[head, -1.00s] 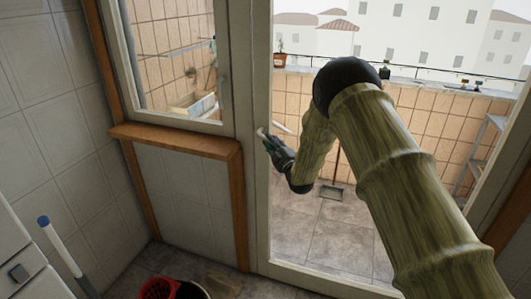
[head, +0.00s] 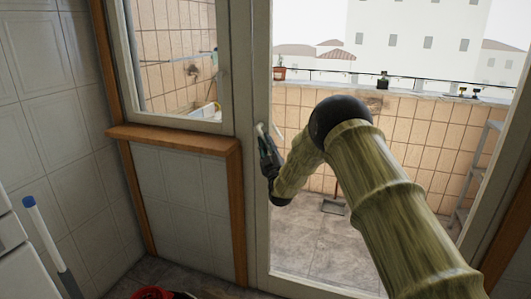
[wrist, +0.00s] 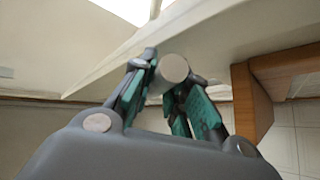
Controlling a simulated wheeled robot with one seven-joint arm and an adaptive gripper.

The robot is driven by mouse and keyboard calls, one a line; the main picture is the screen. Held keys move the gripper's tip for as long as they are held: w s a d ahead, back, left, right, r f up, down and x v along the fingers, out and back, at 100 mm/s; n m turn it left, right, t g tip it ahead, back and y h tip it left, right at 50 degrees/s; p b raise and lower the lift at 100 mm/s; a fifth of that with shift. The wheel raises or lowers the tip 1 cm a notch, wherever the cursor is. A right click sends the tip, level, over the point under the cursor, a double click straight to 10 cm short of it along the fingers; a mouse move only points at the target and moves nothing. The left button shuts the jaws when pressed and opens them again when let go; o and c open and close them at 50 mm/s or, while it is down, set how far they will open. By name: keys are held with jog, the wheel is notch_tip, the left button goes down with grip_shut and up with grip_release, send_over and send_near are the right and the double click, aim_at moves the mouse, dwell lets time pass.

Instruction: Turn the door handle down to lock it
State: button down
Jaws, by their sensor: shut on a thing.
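The door (head: 257,205) is a pale-framed glass door, and it looks closed. Its light handle (head: 260,128) shows as a small piece on the left stile, just above my gripper (head: 265,147). The rest of the handle is hidden behind the fingers. In the wrist view, the round pale end of the handle (wrist: 174,68) sits between the green and grey fingers of my gripper (wrist: 165,85). The fingers are shut on it. My gripper points up along the stile, and my arm reaches in from the lower right.
A wooden sill (head: 175,139) and a window are left of the door. A white stick with a blue top (head: 42,232) leans at the lower left. A red container (head: 150,293) is at the bottom edge. A tiled balcony lies beyond the glass.

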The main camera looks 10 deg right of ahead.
aim_at(257, 144)
jog(key=a+m+h+b, duration=0.1)
jog(key=m+h+b, duration=0.2)
jog(key=m, duration=0.1)
jog(key=w+a+f+m+t+h+b, duration=0.1)
jog(key=m+h+b, duration=0.2)
jog(key=m+h, duration=0.1)
jog(key=a+m+h+b, duration=0.1)
jog(key=m+h+b, duration=0.2)
jog(key=m+h, duration=0.1)
jog(key=shift+w+a+f+t, duration=0.1)
jog(key=shift+w+f+t, duration=0.1)
jog(key=shift+w+t, duration=0.15)
jog(key=shift+r+m, duration=0.1)
jog(key=shift+m, duration=0.4)
jog(key=c, duration=1.4)
grip_release()
jog(key=shift+w+a, duration=0.1)
jog(key=v, duration=1.2)
